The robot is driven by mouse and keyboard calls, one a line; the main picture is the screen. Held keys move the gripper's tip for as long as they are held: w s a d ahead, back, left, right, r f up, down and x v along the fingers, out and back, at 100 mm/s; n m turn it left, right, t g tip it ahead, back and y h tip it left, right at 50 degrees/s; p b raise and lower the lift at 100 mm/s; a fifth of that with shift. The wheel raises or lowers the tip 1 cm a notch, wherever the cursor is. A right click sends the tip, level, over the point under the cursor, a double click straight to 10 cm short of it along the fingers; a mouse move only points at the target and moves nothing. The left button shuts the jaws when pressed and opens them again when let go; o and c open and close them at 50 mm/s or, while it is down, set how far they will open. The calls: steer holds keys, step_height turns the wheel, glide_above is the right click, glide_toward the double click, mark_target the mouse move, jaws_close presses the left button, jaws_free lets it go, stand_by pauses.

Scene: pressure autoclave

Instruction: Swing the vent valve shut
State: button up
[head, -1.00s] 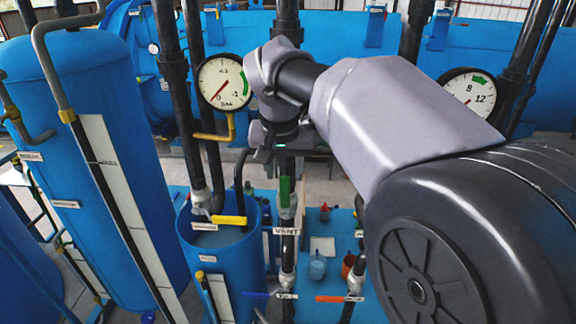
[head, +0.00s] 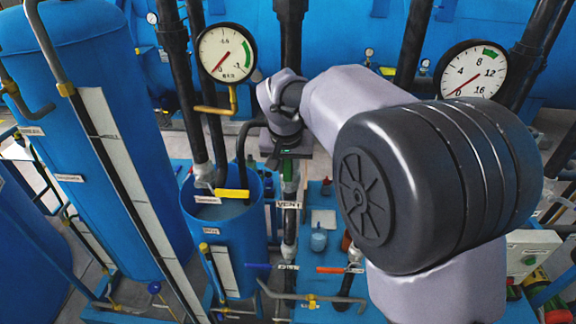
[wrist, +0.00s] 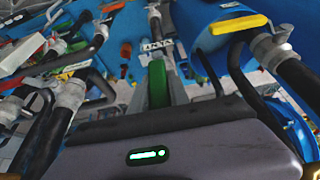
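The vent valve's green handle (head: 287,170) is on the vertical pipe above the white VENT label (head: 288,205). It lies in line with the pipe, and my gripper hides its upper part in the head view. In the wrist view the green handle (wrist: 158,86) points away from me, just beyond the middle of my gripper's dark front edge, with the VENT label (wrist: 158,45) behind it. My gripper (head: 287,154) is at the handle's upper end.
A blue open tank (head: 228,240) with a yellow-handled valve (head: 231,193) stands just left of the vent pipe. Blue (head: 258,266) and red (head: 331,269) handles sit lower down. Two round gauges (head: 226,54) (head: 471,72) and black vertical pipes stand behind and beside my arm.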

jaws_close()
stand_by(1.0)
steer(key=shift+d, duration=0.1)
steer(key=d+f+m+t+y+b, duration=0.2)
steer(key=d+f+y+b, duration=0.7)
steer(key=b, duration=2.7)
steer(key=m+y, duration=0.2)
steer(key=y, duration=0.5)
steer(key=shift+s+d+f+t+y, duration=0.15)
steer(key=shift+f+t+y, duration=0.15)
steer(key=shift+t, duration=0.1)
steer(key=shift+m+b, duration=0.3)
steer(key=o, duration=0.7)
jaws_free()
